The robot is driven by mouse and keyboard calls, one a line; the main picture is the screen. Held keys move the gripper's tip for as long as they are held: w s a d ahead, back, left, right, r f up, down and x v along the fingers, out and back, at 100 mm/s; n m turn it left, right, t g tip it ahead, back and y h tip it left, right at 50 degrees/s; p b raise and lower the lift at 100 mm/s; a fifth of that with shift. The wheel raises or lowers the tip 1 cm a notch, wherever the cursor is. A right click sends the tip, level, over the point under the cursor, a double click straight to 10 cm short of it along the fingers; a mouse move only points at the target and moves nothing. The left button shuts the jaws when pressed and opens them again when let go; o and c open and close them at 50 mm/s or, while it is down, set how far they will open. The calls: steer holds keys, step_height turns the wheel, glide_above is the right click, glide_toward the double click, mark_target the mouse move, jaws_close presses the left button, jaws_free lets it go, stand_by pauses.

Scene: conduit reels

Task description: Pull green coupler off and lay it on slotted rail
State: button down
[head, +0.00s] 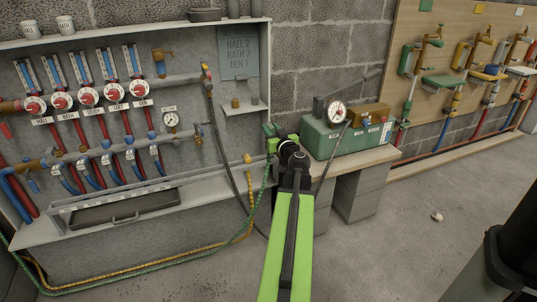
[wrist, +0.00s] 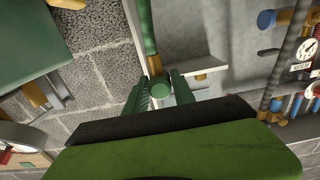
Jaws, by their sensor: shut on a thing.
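My gripper (head: 274,139) is in front of the right edge of the wall cabinet, left of the green instrument box. In the wrist view, its two green fingers (wrist: 162,86) are shut on the round green coupler (wrist: 159,89). A green hose (wrist: 145,22) with a brass-coloured collar runs from the coupler to the top of that view. In the head view the green hose (head: 263,181) hangs below my gripper. Whether the coupler touches any fitting is hidden.
A yellow hose end (head: 248,159) stands at the cabinet's right edge. A dark hose (head: 230,150) hangs close to the left of my gripper. The green instrument box (head: 345,137) with a dial stands on the bench at right. The floor at right is mostly clear.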

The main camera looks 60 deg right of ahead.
steer(key=w+d+f+b, duration=0.1)
steer(key=w+f+b, duration=0.2)
steer(key=f+b, duration=0.8)
step_height(320, 180, down, 3)
steer(key=shift+r, duration=0.15)
steer(key=shift+f, duration=0.2)
stand_by(1.6)
steer(key=c, duration=1)
jaws_free()
steer(key=shift+o, duration=0.4)
steer(key=shift+o, duration=1.3)
steer(key=shift+w, duration=0.1)
